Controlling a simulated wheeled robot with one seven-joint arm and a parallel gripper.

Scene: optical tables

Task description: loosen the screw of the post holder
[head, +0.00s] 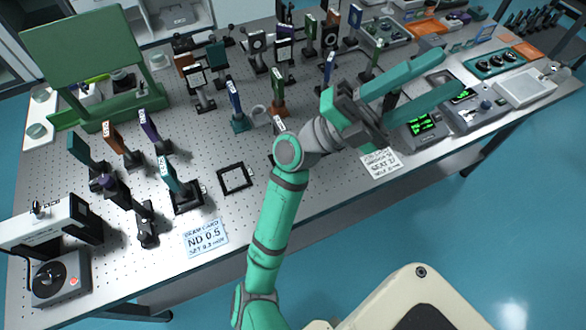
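My gripper (450,76) is at the upper right, above the right part of the optical table (265,205). Its two long green fingers are spread apart, with nothing seen between them. Several post holders carrying upright labelled plates stand on the table. One with a blue plate (168,173) stands on a dark base at the front left, beside an empty black square frame (235,178). Another blue one (235,102) and a brown one (278,88) stand near the middle. My gripper is apart from these. The screws are too small to make out, and my arm hides part of the table.
A second card (380,163) lies below my gripper. Instruments with green displays (424,124) stand at right. A green panel (83,50) rises at back left, and a black-and-white device (60,280) stands front left.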

